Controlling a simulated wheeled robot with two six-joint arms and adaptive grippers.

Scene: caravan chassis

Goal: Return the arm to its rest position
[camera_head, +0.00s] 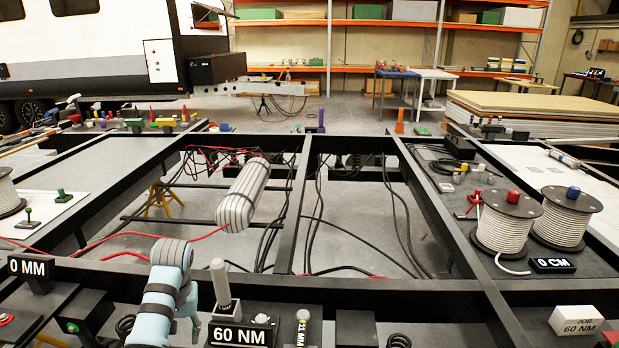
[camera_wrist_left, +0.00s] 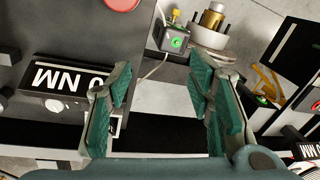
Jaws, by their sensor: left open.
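My left arm (camera_head: 165,295) rises from the bottom edge of the head view, left of centre, over the near beam of the chassis. My right arm and gripper are in neither view.
The black chassis frame (camera_head: 290,220) has open bays with hanging cables. A 60 NM block (camera_head: 241,336) and a grey upright handle (camera_head: 220,283) stand right of my arm. Cable spools (camera_head: 507,222) stand at right. A box with a green button (camera_wrist_left: 175,40) lies beyond the fingers.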

